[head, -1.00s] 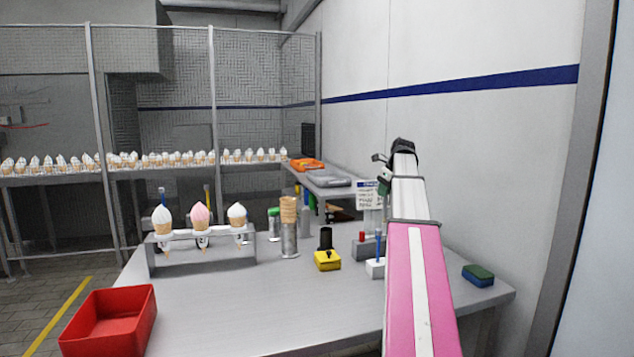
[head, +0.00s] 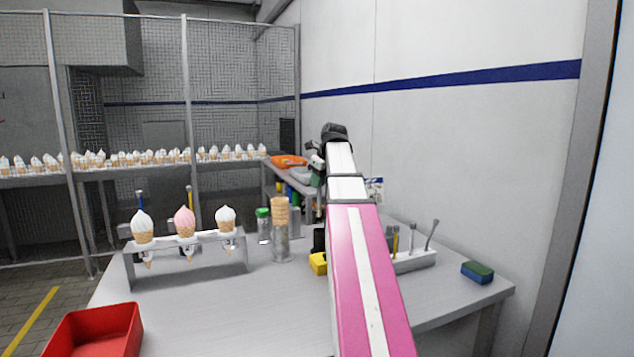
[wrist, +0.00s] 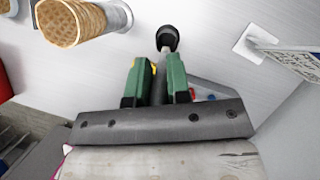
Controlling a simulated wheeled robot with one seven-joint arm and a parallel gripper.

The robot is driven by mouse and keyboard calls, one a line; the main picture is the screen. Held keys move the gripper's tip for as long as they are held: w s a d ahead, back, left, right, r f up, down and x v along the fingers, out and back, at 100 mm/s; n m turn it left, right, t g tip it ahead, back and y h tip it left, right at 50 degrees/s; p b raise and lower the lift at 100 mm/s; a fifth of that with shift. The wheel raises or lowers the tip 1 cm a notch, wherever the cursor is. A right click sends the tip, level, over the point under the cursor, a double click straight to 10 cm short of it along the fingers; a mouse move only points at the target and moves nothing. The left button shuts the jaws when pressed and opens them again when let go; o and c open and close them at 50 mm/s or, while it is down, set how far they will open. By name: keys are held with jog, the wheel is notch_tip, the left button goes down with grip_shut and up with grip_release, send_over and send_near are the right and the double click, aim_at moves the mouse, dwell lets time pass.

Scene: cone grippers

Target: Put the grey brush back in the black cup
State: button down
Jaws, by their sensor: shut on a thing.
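My gripper (wrist: 158,82) has green fingers, closed on the slim grey brush (wrist: 161,84), which shows only partly between them. In the wrist view a round black shape (wrist: 167,36), which looks like the black cup, lies just beyond the fingertips; the grey piece runs toward it. I cannot tell whether the brush touches it or is inside it. In the head view the black cup (head: 319,239) stands on the bench, partly hidden by my arm. My gripper (head: 315,178) shows small at the far end of my arm, and the brush cannot be made out there.
A yellow block (head: 318,263) sits in front of the cup. A stack of cones (head: 280,212) stands close to its left, near a rack of three ice creams (head: 190,238). A tool holder (head: 416,260) and a blue-green sponge (head: 477,272) lie to the right. A red bin (head: 92,335) is front left.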

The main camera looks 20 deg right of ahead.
aim_at(319, 205)
jog(key=shift+f, duration=0.15)
jog(key=shift+f, duration=2.05)
jog(key=shift+f, duration=2.3)
